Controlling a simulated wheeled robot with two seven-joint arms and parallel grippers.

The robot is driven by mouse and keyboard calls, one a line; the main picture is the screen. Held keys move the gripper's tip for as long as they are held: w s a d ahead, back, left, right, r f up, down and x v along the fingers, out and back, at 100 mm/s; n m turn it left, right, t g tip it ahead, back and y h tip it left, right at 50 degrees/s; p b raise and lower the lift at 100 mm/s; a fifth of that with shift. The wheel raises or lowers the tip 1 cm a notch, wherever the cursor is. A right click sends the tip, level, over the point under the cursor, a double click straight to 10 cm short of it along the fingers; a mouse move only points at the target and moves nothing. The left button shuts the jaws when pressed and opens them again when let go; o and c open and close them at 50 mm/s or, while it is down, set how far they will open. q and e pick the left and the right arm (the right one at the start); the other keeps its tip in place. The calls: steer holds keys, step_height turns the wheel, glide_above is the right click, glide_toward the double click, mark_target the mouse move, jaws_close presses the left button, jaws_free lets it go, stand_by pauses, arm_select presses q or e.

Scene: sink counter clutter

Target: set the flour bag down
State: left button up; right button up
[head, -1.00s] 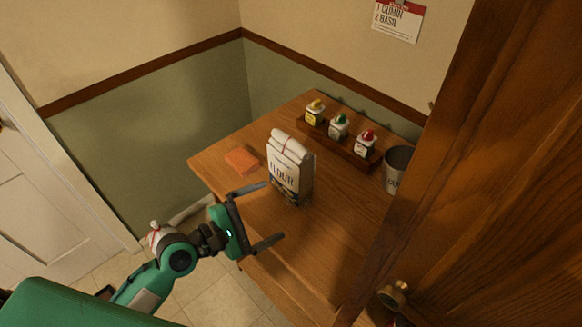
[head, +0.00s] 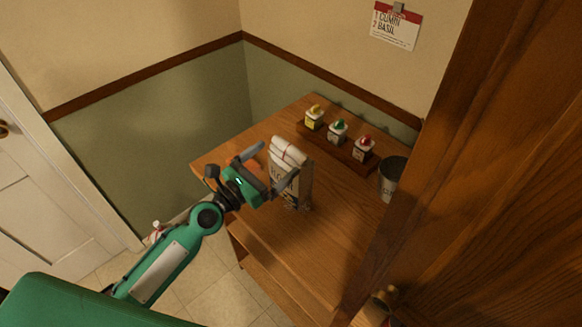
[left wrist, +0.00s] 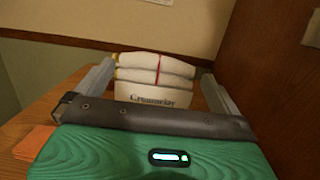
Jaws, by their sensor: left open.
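The white flour bag (head: 292,178) stands upright on the wooden counter (head: 335,225), its top folded over and tied with a red string. In the left wrist view the bag (left wrist: 155,75) shows between the two fingers. My left gripper (head: 272,167) is open at the near side of the bag, its fingers on either side of it. I cannot tell whether a finger touches the bag. The gripper partly hides the bag's front label. My right gripper is out of view.
A wooden rack (head: 335,146) holds yellow, green and red-topped jars at the back. A grey metal cup (head: 391,182) stands at the right. A brown wooden door (head: 490,200) fills the right.

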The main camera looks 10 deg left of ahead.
mark_target(286, 150)
arm_select(q)
steer(key=shift+w+d+r, duration=0.15)
steer(key=shift+w+d, duration=0.2)
steer(key=shift+w, duration=0.2)
steer(key=p+x, duration=0.2)
steer(key=x, duration=0.2)
steer(key=shift+w+d, duration=0.1)
steer(key=shift+w, duration=0.15)
steer(key=shift+w+d, duration=0.2)
steer(key=shift+w, duration=0.15)
steer(key=shift+s, duration=0.1)
steer(key=c, duration=1.7)
steer(key=shift+r, duration=0.15)
steer(key=shift+c, duration=0.2)
